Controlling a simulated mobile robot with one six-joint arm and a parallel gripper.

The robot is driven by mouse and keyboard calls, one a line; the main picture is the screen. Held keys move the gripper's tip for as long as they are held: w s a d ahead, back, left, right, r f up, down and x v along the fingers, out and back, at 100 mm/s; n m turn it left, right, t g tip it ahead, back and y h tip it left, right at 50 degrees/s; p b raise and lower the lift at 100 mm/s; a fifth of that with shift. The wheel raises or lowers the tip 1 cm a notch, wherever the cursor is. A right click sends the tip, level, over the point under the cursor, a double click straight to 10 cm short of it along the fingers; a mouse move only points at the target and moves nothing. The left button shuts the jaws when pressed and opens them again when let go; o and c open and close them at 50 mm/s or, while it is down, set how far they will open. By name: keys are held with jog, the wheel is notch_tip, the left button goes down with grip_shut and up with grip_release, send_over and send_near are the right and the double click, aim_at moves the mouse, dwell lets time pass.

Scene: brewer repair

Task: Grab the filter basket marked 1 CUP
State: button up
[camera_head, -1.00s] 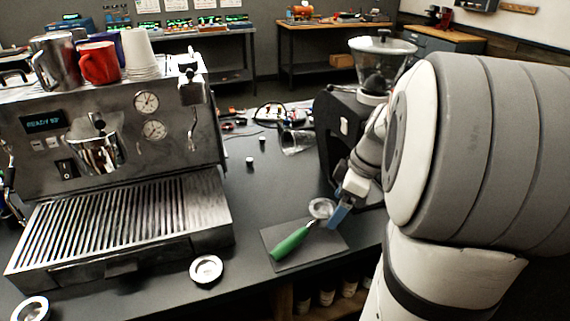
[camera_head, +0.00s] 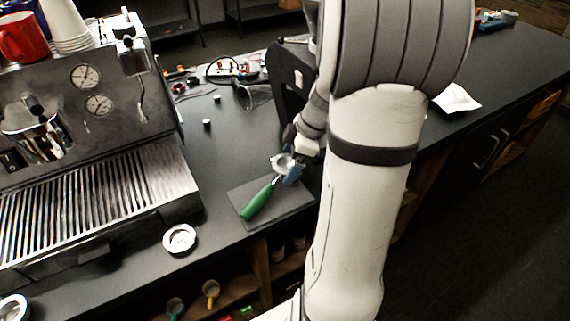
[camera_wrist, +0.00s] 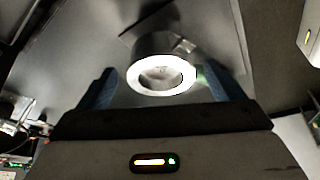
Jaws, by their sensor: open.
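Two round metal filter baskets rest on the dark counter in the head view. One (camera_head: 180,239) sits in front of the espresso machine's drip tray, and the other (camera_head: 12,308) is at the lower left edge. No 1 CUP marking is readable on either. A portafilter with a green handle (camera_head: 259,200) lies on a grey mat (camera_head: 240,194). My gripper (camera_head: 291,173) is open at its round metal head. In the wrist view my open gripper (camera_wrist: 160,73) has its blue fingers on either side of a bright metal ring (camera_wrist: 161,89). Contact cannot be told.
The espresso machine (camera_head: 75,115) fills the left, with its ribbed drip tray (camera_head: 90,215). A dark grinder (camera_head: 290,75) stands behind my gripper, partly hidden by my arm. The right counter holds a white sheet (camera_head: 456,99).

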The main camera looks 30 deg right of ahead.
jog(key=shift+c, duration=0.2)
jog(key=c, duration=1)
jog(key=shift+r, duration=0.15)
